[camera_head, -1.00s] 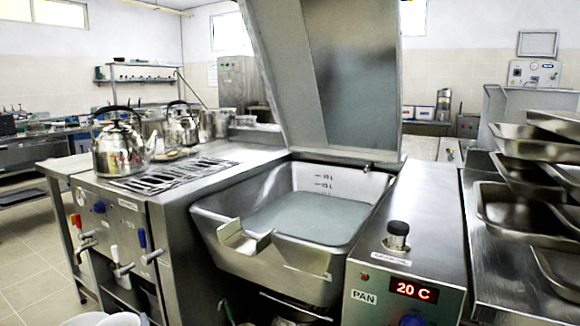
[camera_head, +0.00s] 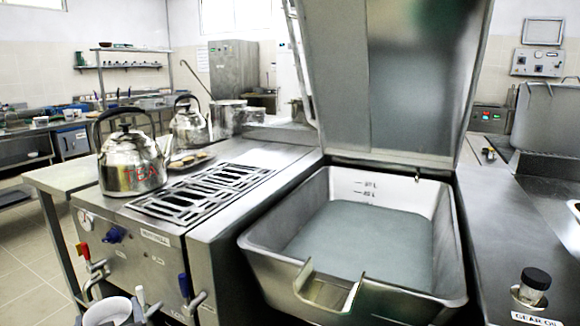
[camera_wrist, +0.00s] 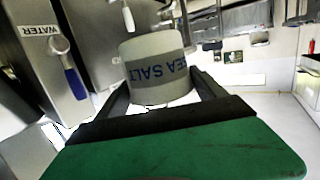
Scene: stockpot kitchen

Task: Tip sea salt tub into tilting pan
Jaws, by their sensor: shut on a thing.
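The sea salt tub (camera_wrist: 150,56) is a pale round tub with a grey band lettered SEA SALT. In the wrist view it sits between the two dark fingers of my gripper (camera_wrist: 160,88), which is shut on it. A pale round rim (camera_head: 105,311) at the bottom left of the head view may be the same tub; I cannot tell. The tilting pan (camera_head: 262,246) is a steel basin with a pouring lip at the front and level marks on the back wall. Grey-blue liquid covers its bottom. Its lid (camera_head: 385,75) stands raised.
Left of the pan is a range with a slotted grate (camera_head: 205,190). Taps with coloured levers stick out of the range front. A dark-capped knob (camera_head: 533,285) stands right of the pan.

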